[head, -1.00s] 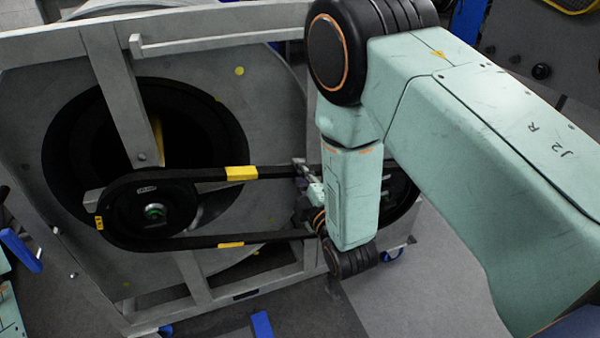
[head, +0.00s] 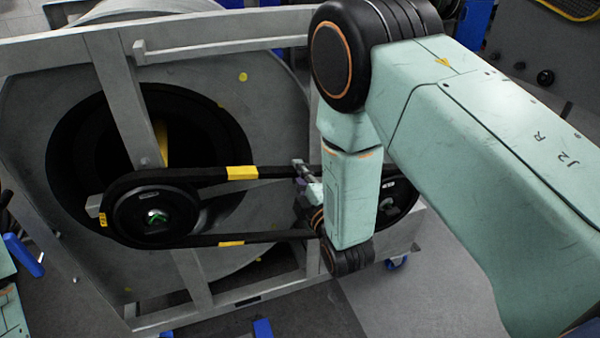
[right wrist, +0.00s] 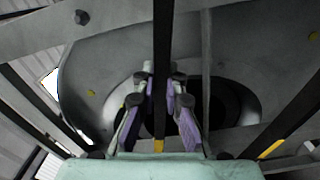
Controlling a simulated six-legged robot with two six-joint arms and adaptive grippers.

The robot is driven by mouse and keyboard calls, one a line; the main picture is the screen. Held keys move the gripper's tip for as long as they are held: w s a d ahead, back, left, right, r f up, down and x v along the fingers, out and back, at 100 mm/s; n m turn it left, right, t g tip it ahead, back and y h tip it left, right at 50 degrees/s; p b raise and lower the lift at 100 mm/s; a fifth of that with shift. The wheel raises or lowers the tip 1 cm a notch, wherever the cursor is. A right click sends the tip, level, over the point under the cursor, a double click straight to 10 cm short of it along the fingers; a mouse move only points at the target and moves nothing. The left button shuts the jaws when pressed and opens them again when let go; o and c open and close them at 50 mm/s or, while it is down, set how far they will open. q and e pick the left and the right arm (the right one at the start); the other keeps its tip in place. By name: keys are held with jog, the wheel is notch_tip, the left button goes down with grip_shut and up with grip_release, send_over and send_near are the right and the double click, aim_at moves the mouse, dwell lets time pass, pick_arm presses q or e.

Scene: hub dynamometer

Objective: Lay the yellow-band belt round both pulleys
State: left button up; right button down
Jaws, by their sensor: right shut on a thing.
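The dark belt with yellow bands (head: 280,236) passes round the outer side of the left pulley (head: 155,214). Its upper and lower runs stretch right, towards the right pulley (head: 398,200), which is mostly hidden behind my right arm. I cannot tell whether the belt sits round that pulley. My right gripper (head: 306,190) is at the right part of the runs, partly hidden by its own wrist. In the right wrist view its fingers (right wrist: 158,122) are shut on the belt (right wrist: 162,60), with a yellow band just below them. My left gripper is not in view.
A grey metal frame (head: 215,52) stands before a large drum (head: 265,110) with a dark round opening, behind the belt. A diagonal grey strut (head: 122,95) comes down near the left pulley. Grey floor (head: 440,290) lies clear at the lower right.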

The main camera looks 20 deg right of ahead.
jog(key=shift+f, duration=0.1)
dwell(0.3)
jog(key=c, duration=1.3)
grip_release()
jog(key=shift+c, duration=0.2)
jog(key=shift+o, duration=0.4)
jog(key=o, duration=0.3)
jog(key=shift+s, duration=0.1)
jog(key=s+p, duration=0.2)
jog(key=s, duration=0.7)
jog(key=shift+s+d, duration=0.2)
jog(key=shift+s, duration=0.2)
